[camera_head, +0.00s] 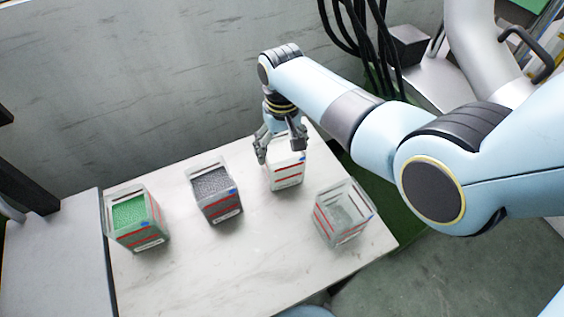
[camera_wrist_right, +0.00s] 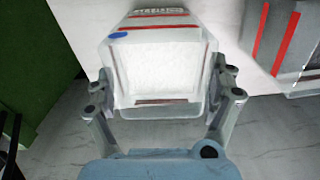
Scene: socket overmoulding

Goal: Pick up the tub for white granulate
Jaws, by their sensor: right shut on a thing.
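The tub of white granulate (camera_head: 287,177) is at the back right of the white table in the head view. It is a clear tub with red stripes and a label. In the right wrist view the tub (camera_wrist_right: 160,75) sits between the two fingers, filled with white granulate, with a blue mark near its label. My right gripper (camera_head: 280,150) comes down from above and is shut on the tub's upper walls. It also shows in the right wrist view (camera_wrist_right: 162,100). I cannot tell whether the tub touches the table. My left gripper is not in view.
Other tubs stand on the white table (camera_head: 190,275): one of green granulate (camera_head: 138,222) at left, one of dark grey granulate (camera_head: 216,193) in the middle, and a clear, greyish one (camera_head: 343,215) at right. The table's front is clear. A grey wall is behind.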

